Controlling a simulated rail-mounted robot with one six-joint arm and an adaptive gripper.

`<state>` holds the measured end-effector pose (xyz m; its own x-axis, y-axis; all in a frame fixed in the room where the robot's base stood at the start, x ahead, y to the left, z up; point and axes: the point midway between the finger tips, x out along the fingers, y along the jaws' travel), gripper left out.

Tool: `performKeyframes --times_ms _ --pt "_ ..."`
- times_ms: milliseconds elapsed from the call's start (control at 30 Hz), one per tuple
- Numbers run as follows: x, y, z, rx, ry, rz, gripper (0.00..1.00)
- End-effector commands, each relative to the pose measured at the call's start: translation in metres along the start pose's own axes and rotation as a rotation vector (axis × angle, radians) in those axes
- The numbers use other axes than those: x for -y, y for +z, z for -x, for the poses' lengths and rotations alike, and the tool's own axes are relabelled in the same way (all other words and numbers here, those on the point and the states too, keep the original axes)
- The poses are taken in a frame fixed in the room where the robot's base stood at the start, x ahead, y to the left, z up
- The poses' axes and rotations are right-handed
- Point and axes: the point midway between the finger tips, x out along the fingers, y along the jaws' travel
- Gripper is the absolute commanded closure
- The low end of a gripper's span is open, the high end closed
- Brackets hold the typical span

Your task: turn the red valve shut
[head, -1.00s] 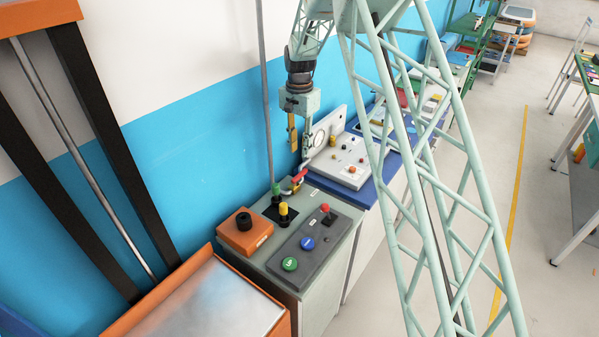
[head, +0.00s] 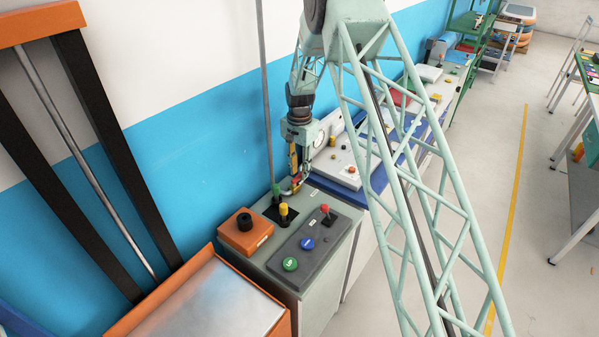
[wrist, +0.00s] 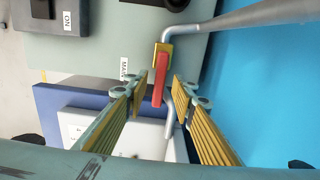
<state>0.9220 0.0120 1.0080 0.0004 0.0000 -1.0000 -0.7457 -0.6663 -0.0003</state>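The red valve handle (wrist: 159,80) is a flat lever on a yellow valve body (wrist: 163,50) fitted to a grey pipe. In the wrist view, my gripper (wrist: 160,88) is open, with one yellow-padded finger on each side of the handle. Gaps show between the handle and both fingers; whether the fingers are level with it in depth is unclear. In the head view, my gripper (head: 299,164) is low over the valve at the back of the grey-green cabinet and mostly hides the red handle.
A grey control box (head: 318,238) with green, blue and red knobs and an orange box (head: 245,234) stand on the cabinet. A vertical grey pipe (head: 265,100) runs close to the blue wall. A white panel (head: 338,166) stands on the blue worktop beside my gripper.

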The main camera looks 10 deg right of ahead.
Motion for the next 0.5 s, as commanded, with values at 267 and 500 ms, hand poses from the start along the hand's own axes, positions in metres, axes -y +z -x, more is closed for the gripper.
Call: performKeyframes --times_ms 267,500 --pt "-0.0003 0.0003 -0.0085 0.001 0.001 0.0 0.76" --pt "-0.0002 0.0002 -0.0085 0.0 0.001 0.0 0.76"
